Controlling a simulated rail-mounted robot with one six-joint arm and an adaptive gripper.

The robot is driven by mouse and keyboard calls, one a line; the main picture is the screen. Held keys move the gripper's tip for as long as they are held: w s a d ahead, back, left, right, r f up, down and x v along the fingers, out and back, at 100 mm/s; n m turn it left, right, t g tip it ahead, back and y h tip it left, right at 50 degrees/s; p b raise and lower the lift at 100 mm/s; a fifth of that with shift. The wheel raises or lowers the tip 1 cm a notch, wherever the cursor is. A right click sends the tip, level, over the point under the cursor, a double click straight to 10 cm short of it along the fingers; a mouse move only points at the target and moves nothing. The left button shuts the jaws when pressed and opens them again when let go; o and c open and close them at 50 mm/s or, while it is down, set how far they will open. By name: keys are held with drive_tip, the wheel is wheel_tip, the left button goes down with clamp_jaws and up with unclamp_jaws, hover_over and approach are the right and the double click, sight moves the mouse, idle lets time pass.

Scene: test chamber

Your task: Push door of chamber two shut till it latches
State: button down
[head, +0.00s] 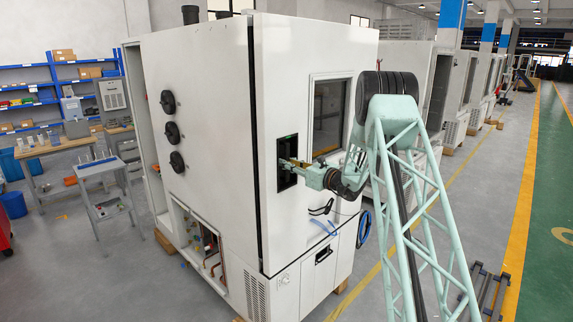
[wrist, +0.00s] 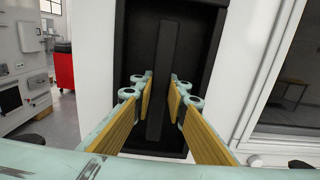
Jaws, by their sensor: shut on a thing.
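The large white test chamber (head: 205,120) stands in the middle of the head view. Its door (head: 300,50) faces right and has a dark window (head: 330,115). A dark line runs down the door's left edge; I cannot tell whether it is latched. The black recess with the upright handle bar (wrist: 162,60) fills the centre of the wrist view. My gripper (head: 287,163) reaches into the recess from the right. In the wrist view my gripper (wrist: 161,88) has its yellow-padded fingers on either side of the bar, shut on it. No chamber number is readable.
More white chambers (head: 455,90) stand in a row behind, at the right. Blue shelves (head: 40,90) and a small grey table (head: 103,190) are at the left. A blue coiled hose (head: 364,228) hangs by the chamber's lower right. The floor beside the yellow line is mostly clear.

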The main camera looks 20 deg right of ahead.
drive_tip(key=shift+s+d+f, duration=0.1)
drive_tip(key=shift+s, duration=0.05)
drive_tip(key=shift+b+v, duration=0.9)
drive_tip(key=shift+b, duration=0.15)
drive_tip(key=b+v, duration=0.1)
drive_tip(key=v, duration=0.2)
drive_tip(key=b+v, duration=0.1)
drive_tip(key=v, duration=0.1)
drive_tip(key=shift+s+d, duration=0.2)
drive_tip(key=shift+d, duration=0.3)
drive_tip(key=c, duration=2.5)
unclamp_jaws()
drive_tip(key=shift+s, duration=0.1)
drive_tip(key=shift+c, duration=0.2)
